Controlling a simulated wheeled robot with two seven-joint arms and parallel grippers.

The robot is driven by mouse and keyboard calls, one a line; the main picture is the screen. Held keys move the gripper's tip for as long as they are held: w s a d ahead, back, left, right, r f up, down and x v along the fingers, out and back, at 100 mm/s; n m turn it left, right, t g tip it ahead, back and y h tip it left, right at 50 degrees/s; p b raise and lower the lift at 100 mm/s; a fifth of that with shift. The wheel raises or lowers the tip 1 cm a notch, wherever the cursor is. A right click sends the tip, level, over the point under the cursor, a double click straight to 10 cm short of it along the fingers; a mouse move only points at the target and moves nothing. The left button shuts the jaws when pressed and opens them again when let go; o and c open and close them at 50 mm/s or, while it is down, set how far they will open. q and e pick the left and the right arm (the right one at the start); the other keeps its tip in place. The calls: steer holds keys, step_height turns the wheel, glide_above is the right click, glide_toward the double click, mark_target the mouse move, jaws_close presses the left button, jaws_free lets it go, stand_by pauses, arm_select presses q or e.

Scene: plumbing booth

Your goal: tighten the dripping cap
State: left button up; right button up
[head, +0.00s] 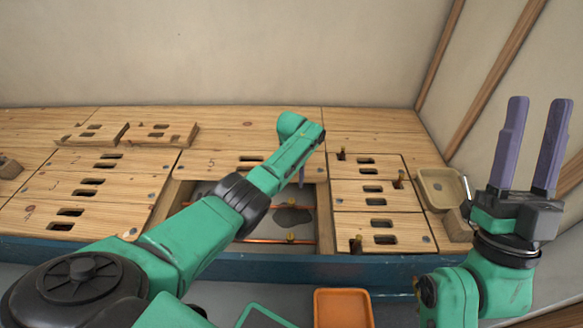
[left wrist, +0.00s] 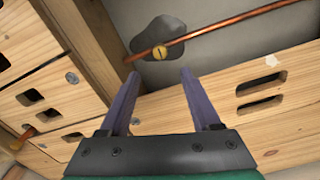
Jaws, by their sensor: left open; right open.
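A brass cap (left wrist: 159,52) sits on a copper pipe (left wrist: 225,30) in the left wrist view, with a dark wet-looking patch (left wrist: 152,30) around it. The patch (head: 292,216) also shows in the head view, on the grey floor of the open bay, with a cap (head: 291,205) at its upper edge. My left gripper (left wrist: 160,74) is open and empty; its fingers point toward the cap, which appears just beyond and between the tips. In the head view my left arm hides part of the bay. My right gripper (head: 535,145) is open and empty, pointing up at the right.
Another brass cap (head: 291,236) sits on the front copper pipe (head: 265,240). Slotted wooden panels (head: 105,190) surround the bay; two loose slotted boards (head: 160,134) lie at the back left. A beige tray (head: 441,188) stands right, an orange tray (head: 343,306) in front.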

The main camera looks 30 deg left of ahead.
arm_select(q)
step_height(320, 180, up, 4)
steer(key=p, duration=0.2)
steer(key=shift+p, duration=0.3)
arm_select(e)
steer(key=w+a+f+m+g+h, duration=0.1)
steer(key=f+g, duration=0.3)
steer(key=f, duration=0.9)
steer(key=w+a+f+m+g+h, duration=0.1)
steer(key=f+g+h, duration=0.3)
steer(key=f, duration=1)
steer(key=shift+w+a+f+m, duration=0.15)
steer(key=shift+w+a+m, duration=0.2)
steer(key=shift+a+m, duration=0.4)
steer(key=shift+a, duration=0.1)
